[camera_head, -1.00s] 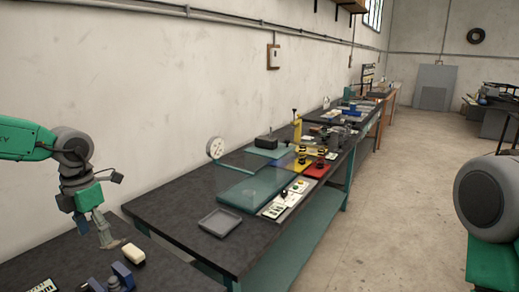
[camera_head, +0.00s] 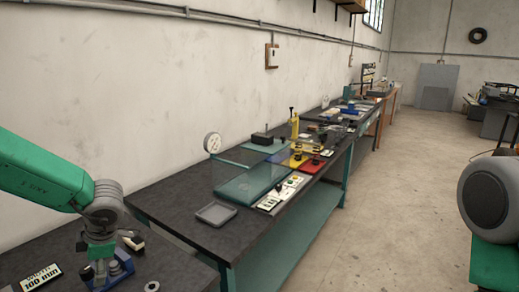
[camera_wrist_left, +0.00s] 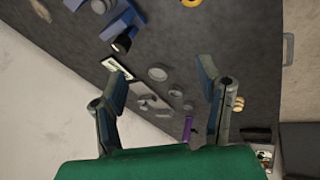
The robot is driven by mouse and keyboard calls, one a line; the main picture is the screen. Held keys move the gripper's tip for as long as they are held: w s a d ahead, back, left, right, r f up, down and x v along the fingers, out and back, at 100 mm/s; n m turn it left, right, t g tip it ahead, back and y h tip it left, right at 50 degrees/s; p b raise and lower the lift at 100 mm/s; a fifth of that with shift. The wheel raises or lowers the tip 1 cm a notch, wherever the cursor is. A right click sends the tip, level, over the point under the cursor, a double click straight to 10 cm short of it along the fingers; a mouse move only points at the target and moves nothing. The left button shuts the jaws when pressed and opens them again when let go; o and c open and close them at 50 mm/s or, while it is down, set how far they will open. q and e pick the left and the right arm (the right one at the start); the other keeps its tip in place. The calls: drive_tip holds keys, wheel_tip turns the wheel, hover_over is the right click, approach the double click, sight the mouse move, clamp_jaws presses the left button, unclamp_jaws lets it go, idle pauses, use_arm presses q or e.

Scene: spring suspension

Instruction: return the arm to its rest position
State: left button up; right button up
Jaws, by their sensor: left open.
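My left arm comes in from the left in the head view, with its green link reaching down over the near bench. My left gripper (camera_head: 101,268) is low in front of a blue fixture (camera_head: 122,266), and its fingers are hard to make out there. In the left wrist view the gripper (camera_wrist_left: 160,72) is open, its two fingers spread wide with nothing between them but the bench below. The blue fixture also shows at the top left of that view (camera_wrist_left: 122,27). My right gripper is not in view.
On the near bench lie a cream block (camera_head: 135,243), a label plate (camera_head: 40,277) and a grey ring (camera_head: 152,286). The far bench holds a grey tray (camera_head: 216,214), a clear case (camera_head: 242,186) and a dial gauge (camera_head: 212,143). A purple piece (camera_wrist_left: 187,128) shows in the wrist view.

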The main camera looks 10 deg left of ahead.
use_arm(q)
drive_tip(key=s+d+f+m+t, duration=0.1)
drive_tip(key=s+d+f+m, duration=0.1)
drive_tip(key=s+f+m, duration=0.1)
drive_tip(key=s+d+f+m+t, duration=0.1)
drive_tip(key=s+d+f+m, duration=0.2)
drive_tip(key=f+m, duration=0.3)
drive_tip(key=s+d+f+m+t, duration=0.1)
drive_tip(key=s+d+f+m, duration=0.2)
drive_tip(key=m, duration=0.4)
drive_tip(key=shift+s+d+f+t, duration=0.1)
drive_tip(key=shift+d+f+t, duration=0.05)
drive_tip(key=shift+f, duration=0.25)
drive_tip(key=shift+d+f+t, duration=0.1)
drive_tip(key=shift+f+t, duration=0.05)
drive_tip(key=shift+f, duration=0.25)
drive_tip(key=s+d+f+m+g+h, duration=0.25)
drive_tip(key=s+d+m, duration=0.2)
drive_tip(key=s, duration=0.55)
drive_tip(key=s+d+f+m+g+h, duration=0.1)
drive_tip(key=s+d+f+m+h, duration=0.15)
drive_tip(key=s+m, duration=0.55)
wheel_tip(320, 180, down, 16)
drive_tip(key=s+n+b, duration=0.1)
drive_tip(key=b, duration=1.4)
drive_tip(key=shift+s+d+r+b, duration=0.2)
drive_tip(key=shift+s+b, duration=0.1)
drive_tip(key=shift+s, duration=0.05)
